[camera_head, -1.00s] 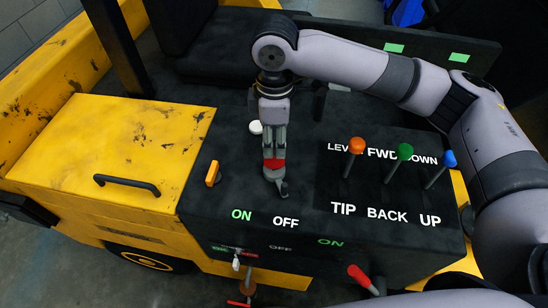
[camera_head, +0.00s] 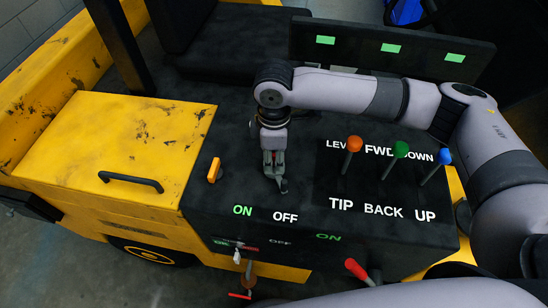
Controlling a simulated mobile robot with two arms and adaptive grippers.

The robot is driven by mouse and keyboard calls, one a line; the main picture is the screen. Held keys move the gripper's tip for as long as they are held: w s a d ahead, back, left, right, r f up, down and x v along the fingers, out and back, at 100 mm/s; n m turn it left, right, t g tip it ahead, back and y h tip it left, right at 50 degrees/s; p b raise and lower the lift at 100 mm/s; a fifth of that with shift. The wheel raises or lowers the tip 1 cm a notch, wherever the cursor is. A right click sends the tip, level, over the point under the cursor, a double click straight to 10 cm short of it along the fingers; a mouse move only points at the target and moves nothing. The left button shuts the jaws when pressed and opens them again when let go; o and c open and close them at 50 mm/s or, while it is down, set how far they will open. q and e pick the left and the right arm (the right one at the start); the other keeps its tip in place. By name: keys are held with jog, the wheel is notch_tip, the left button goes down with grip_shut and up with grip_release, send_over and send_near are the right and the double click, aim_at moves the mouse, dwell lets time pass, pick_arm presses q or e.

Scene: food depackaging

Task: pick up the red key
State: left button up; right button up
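I cannot make out the red key for certain at this moment. My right gripper (camera_head: 276,184) points down over the black control panel (camera_head: 225,140), just above the OFF label. Its fingers look close together, but the gap between them is too small to read. My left gripper is not in view.
Levers with orange (camera_head: 354,144), green (camera_head: 401,149) and blue (camera_head: 444,156) knobs stand right of my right gripper. An orange switch (camera_head: 214,170) is to its left. A red-handled lever (camera_head: 358,270) stands at the front. A yellow cover (camera_head: 115,140) with a black handle lies further left.

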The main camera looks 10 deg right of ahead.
aim_at(274, 154)
grip_shut()
jog(key=shift+r, duration=0.1)
dwell(0.4)
jog(key=shift+r, duration=0.6)
notch_tip(274, 154, up, 19)
jog(key=b, duration=0.3)
jog(key=shift+f, duration=0.15)
